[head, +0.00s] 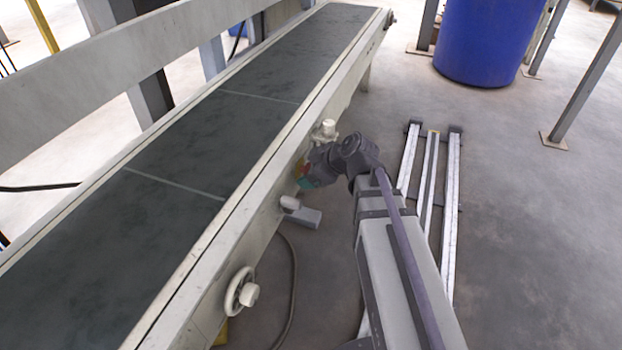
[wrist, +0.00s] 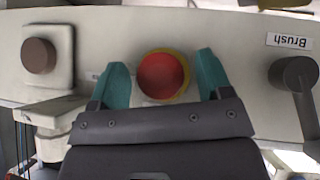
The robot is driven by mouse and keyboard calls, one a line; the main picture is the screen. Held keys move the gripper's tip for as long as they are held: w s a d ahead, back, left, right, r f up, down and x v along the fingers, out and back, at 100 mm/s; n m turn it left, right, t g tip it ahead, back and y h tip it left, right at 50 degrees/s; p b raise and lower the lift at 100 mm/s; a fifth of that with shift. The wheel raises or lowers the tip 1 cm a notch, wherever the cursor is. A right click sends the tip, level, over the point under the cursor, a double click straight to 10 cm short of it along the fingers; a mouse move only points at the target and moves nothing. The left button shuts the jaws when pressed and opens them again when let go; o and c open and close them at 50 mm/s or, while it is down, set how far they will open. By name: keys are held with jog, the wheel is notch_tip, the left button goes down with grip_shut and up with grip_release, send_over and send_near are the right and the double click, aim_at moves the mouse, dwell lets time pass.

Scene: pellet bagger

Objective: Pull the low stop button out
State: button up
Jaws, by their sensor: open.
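The stop button is a round red knob with a yellow ring on the conveyor's pale side rail. In the wrist view the red button (wrist: 162,75) sits between the two teal fingers of my gripper (wrist: 162,82), with a visible gap on each side. The gripper is open and the fingers are apart from the button. Most of the button is hidden there by the gripper.
A brown round knob (wrist: 39,56) on a pale plate is left of the button. The conveyor belt (head: 180,150) runs alongside. A handwheel (head: 240,290) is nearer, and a blue barrel (head: 487,40) stands behind.

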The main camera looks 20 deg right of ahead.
jog(key=shift+c, duration=0.3)
jog(key=c, duration=1.2)
jog(key=shift+s+d, duration=0.35)
jog(key=shift+d, duration=0.1)
jog(key=shift+c, duration=0.2)
jog(key=o, duration=1.3)
jog(key=p+v, duration=0.7)
jog(key=v, duration=0.4)
jog(key=shift+p, duration=0.3)
